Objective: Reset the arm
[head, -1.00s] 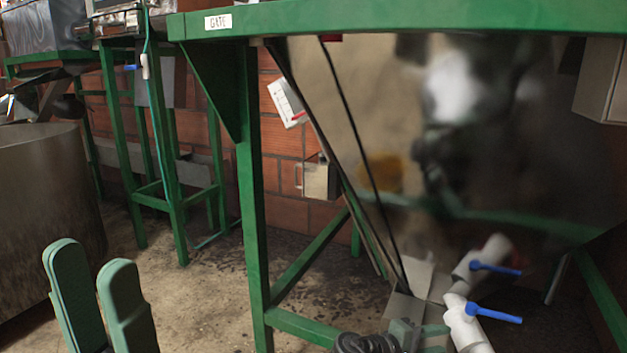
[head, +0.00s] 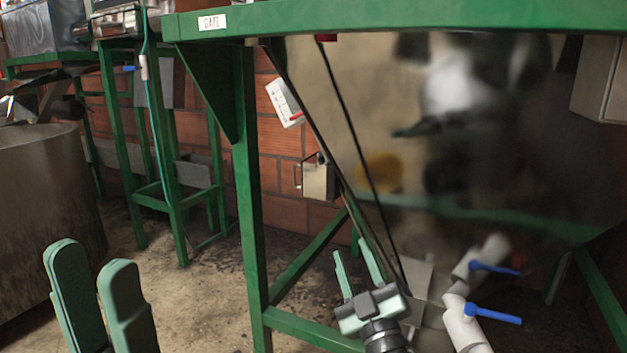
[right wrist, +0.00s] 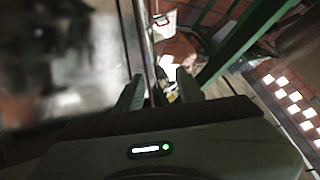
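My right gripper (head: 353,253) is in the lower middle of the head view, in front of the shiny metal hopper's lower left edge. Its two pale green fingers point up and stand apart, with nothing between them. In the right wrist view, the right gripper (right wrist: 159,80) also shows its fingers apart, close to the hopper wall. My left gripper (head: 92,255) is at the lower left of the head view. Its two green fingers point up and are apart and empty. Most of both arms is out of view.
The reflective hopper (head: 480,150) hangs under a green frame beam (head: 420,20). A green leg (head: 252,200) stands between my grippers. White pipes with blue valve handles (head: 493,312) are right of my right gripper. A grey box (head: 319,180) and a white switch box (head: 284,102) are behind.

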